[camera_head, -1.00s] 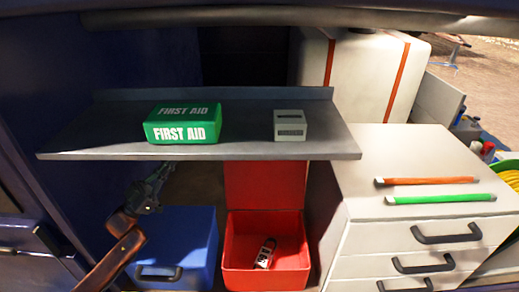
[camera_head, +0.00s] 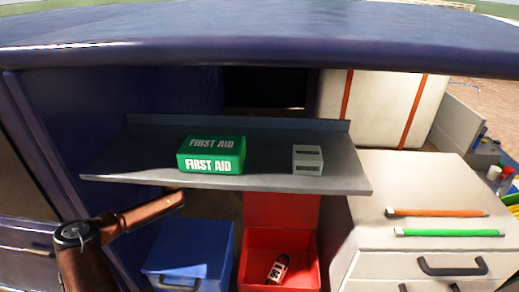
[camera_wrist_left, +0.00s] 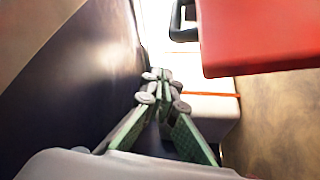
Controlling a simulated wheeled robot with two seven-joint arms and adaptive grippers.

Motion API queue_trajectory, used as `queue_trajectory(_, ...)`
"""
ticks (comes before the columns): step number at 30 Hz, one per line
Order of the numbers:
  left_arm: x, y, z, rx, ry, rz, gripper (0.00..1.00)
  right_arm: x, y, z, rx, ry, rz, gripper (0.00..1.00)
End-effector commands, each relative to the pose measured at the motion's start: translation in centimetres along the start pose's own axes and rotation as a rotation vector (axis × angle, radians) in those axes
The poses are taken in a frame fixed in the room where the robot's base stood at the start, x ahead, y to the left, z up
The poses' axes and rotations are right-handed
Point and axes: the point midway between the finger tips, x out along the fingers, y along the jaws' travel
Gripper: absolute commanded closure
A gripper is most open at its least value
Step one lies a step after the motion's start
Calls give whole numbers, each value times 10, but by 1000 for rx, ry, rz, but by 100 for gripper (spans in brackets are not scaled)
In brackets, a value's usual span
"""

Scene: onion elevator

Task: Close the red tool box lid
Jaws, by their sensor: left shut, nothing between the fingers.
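The red tool box (camera_head: 245,262) stands open under the shelf in the head view. Its lid (camera_head: 280,212) is raised upright at the back, its upper part hidden by the shelf. A small dark can with a white label (camera_head: 278,268) lies inside. My left arm reaches under the shelf from the left, and its gripper is hidden there in the head view. In the left wrist view my left gripper (camera_wrist_left: 160,76) is shut and empty. A red panel (camera_wrist_left: 260,38), apparently the lid, is to the right of the fingertips, with a black handle (camera_wrist_left: 182,22) beside it. They look apart.
A grey shelf (camera_head: 130,170) above the box carries a green first aid box (camera_head: 211,155) and a small grey block (camera_head: 307,159). A blue box (camera_head: 190,252) stands left of the red one. A white drawer cabinet (camera_head: 375,200) with orange and green bars stands right.

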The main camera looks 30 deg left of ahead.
Motion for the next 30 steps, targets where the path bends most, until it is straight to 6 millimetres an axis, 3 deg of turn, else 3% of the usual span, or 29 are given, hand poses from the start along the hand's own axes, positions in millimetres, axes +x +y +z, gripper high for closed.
queue_trajectory(5,6,-2,-2,-39,-4,-18,100,-7,2,0,-1,-2,2,100)
queue_trajectory(22,101,-3,-1,-36,-5,-16,100,-32,1,-2,1,-2,0,100)
queue_trajectory(30,88,-4,24,-38,-4,-20,100,-44,-2,-6,2,1,-4,100)
